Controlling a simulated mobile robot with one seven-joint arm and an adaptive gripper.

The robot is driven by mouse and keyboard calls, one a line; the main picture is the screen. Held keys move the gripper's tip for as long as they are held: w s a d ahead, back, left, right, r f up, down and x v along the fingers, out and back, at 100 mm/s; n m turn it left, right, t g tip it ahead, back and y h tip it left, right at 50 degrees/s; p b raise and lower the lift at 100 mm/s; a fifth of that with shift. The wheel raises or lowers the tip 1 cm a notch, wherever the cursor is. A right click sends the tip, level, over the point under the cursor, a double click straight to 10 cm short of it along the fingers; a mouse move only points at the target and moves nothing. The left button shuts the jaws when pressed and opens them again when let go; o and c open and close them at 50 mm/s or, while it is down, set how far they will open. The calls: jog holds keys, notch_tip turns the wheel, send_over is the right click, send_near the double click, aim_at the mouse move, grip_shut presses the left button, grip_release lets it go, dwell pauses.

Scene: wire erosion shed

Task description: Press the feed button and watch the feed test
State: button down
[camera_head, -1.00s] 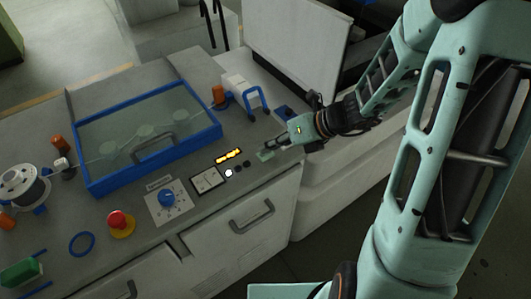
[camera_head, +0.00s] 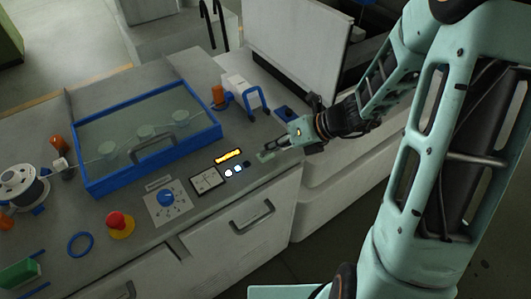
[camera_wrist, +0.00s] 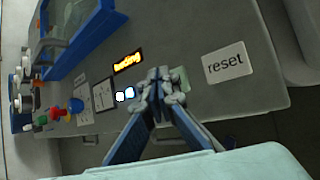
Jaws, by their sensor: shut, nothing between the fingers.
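My gripper (camera_head: 270,152) is shut and empty, low over the right end of the grey panel. In the wrist view its fingertips (camera_wrist: 159,82) meet in front of a pale green patch (camera_wrist: 181,76). The tips hide most of what lies under them, so I cannot make out the feed button or whether they touch it. The orange display (camera_head: 229,156) is lit; in the wrist view (camera_wrist: 128,62) its word seems to read "holding". Below it two round lamps (camera_head: 233,170) glow white and a third (camera_head: 247,163) is dark.
A white "reset" label (camera_wrist: 225,63) lies right of the fingertips. A meter (camera_head: 207,179), blue knob (camera_head: 167,198) and red mushroom button (camera_head: 119,221) sit to the left. A blue-framed clear cover (camera_head: 207,134), a blue bracket (camera_head: 257,98) and a wire spool (camera_head: 22,187) stand on the bench.

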aim_at(269, 155)
jog(key=shift+r+p, duration=0.8)
jog(key=shift+p, duration=0.05)
notch_tip(269, 155, up, 5)
jog(key=p, duration=0.5)
jog(key=shift+r, duration=0.1)
jog(key=shift+d, duration=0.1)
dwell(0.4)
